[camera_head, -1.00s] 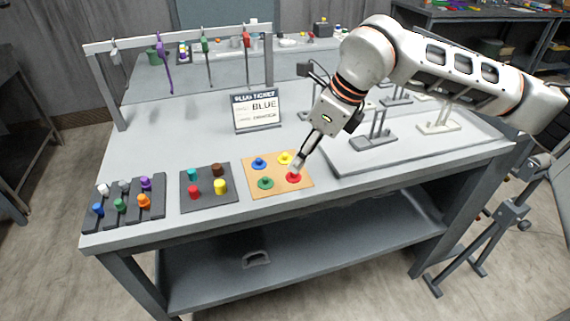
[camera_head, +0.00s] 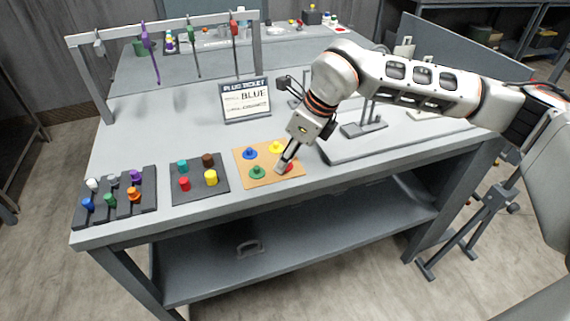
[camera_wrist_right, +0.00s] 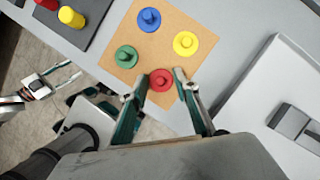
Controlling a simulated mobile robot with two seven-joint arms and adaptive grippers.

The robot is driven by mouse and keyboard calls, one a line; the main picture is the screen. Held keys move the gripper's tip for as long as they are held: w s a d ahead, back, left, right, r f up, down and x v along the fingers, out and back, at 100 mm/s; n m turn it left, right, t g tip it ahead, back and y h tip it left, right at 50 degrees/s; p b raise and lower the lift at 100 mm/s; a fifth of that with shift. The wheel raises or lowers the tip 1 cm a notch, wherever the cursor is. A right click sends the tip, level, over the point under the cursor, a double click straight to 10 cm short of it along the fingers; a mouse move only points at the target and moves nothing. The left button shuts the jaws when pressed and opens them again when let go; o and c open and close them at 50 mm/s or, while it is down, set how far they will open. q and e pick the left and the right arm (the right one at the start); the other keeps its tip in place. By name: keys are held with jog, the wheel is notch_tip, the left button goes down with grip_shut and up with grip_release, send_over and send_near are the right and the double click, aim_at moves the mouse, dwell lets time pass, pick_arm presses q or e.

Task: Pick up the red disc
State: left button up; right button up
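The red disc (camera_head: 289,168) lies at the front right of a tan board (camera_head: 243,171), with a round knob on top. In the right wrist view the red disc (camera_wrist_right: 161,80) sits between the spread fingers of my right gripper (camera_wrist_right: 161,75). In the head view my right gripper (camera_head: 281,168) is low over the board and partly hides the disc. Whether the fingers touch the disc is not clear. My left gripper (camera_wrist_right: 70,70) shows at the left edge of the right wrist view, apparently open and empty, away from the board; the head view does not show it.
Blue (camera_head: 250,153), yellow (camera_head: 276,147) and green (camera_head: 257,172) discs share the board. A dark tray (camera_head: 200,196) with pegs stands left of it. A sign (camera_head: 246,100) stands behind. A grey tray (camera_head: 345,152) with stands is to the right.

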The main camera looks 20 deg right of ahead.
jog(key=c, duration=0.8)
jog(key=shift+r, duration=0.15)
